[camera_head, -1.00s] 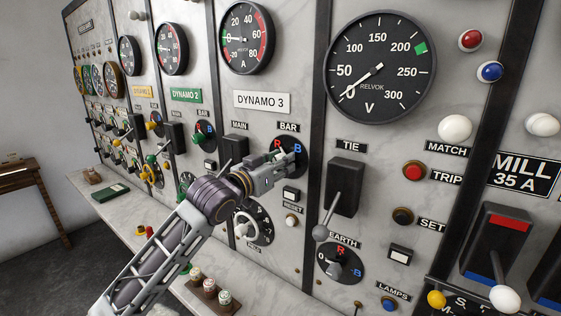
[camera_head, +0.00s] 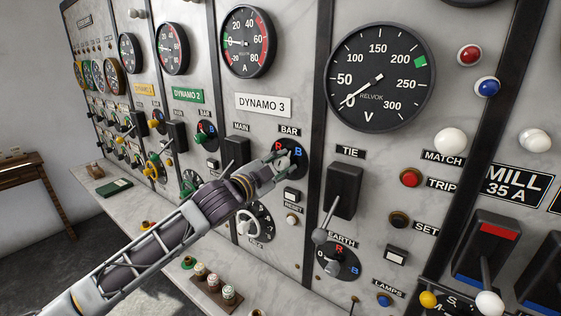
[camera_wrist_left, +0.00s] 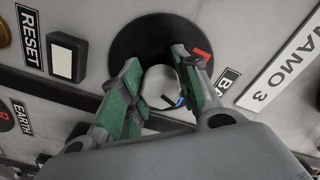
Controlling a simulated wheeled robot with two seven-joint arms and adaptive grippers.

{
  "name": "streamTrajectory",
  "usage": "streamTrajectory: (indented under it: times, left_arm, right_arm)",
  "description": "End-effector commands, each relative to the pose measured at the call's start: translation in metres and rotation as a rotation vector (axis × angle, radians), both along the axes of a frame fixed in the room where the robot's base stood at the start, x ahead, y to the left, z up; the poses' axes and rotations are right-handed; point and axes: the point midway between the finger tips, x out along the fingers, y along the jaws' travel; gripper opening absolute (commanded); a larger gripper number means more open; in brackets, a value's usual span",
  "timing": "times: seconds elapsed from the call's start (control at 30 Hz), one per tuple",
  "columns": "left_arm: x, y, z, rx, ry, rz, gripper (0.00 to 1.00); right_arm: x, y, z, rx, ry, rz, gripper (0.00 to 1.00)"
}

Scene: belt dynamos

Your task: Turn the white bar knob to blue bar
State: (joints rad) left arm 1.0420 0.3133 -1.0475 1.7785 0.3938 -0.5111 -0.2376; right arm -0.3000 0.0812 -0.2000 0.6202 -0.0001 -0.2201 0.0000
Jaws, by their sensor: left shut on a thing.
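The white bar knob (camera_wrist_left: 163,88) sits on the black BAR dial (camera_head: 300,160) of the DYNAMO 3 panel, which carries a red R and a blue B. My left gripper (camera_head: 281,167) is at this dial, and in the left wrist view its two green-padded fingers (camera_wrist_left: 161,90) stand on either side of the white knob, shut on it. A small blue mark shows at the knob's edge in that view. In the head view the gripper hides most of the knob, so I cannot tell exactly where it points. My right gripper is not in view.
The black MAIN switch (camera_head: 236,152) is close left of the gripper. The RESET button (camera_head: 292,195) and a white-handled rotary switch (camera_head: 248,226) lie below. The TIE lever (camera_head: 331,205) stands out to the right. A marble ledge (camera_head: 170,235) runs beneath the panels.

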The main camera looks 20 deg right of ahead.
Motion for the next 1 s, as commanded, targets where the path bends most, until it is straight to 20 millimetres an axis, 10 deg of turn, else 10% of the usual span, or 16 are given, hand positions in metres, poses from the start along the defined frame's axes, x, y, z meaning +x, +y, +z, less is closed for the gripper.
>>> streamTrajectory:
  times: [1.0]
  left_arm:
    - [0.0,0.0,0.001,0.269,-0.344,-0.001,0.08]
  right_arm:
    - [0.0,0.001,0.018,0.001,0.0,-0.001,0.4]
